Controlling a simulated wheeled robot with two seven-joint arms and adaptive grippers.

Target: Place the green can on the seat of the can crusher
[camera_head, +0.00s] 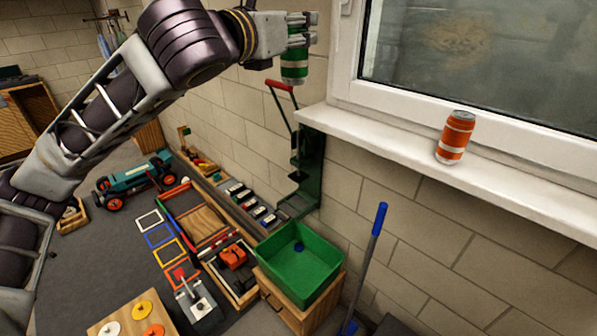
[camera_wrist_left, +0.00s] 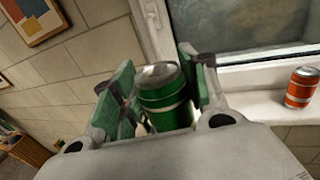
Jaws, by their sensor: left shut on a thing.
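My left gripper (camera_head: 297,45) is shut on the green can (camera_head: 294,68). It holds the can upright in the air near the wall, left of the window. The can also shows in the left wrist view (camera_wrist_left: 163,98), between the two finger pads. The can crusher (camera_head: 308,165) is dark green and fixed to the wall below the held can. Its red-handled lever (camera_head: 280,86) points up. Its seat (camera_head: 298,203) is low on the crusher and looks empty. My right gripper is not in view.
An orange can (camera_head: 455,138) stands on the white window sill (camera_head: 400,148). Below the crusher, a green bin (camera_head: 322,272) sits on a wooden box. A blue-handled tool (camera_head: 369,260) leans on the wall. A teal toy car (camera_head: 135,178) and coloured floor squares lie left.

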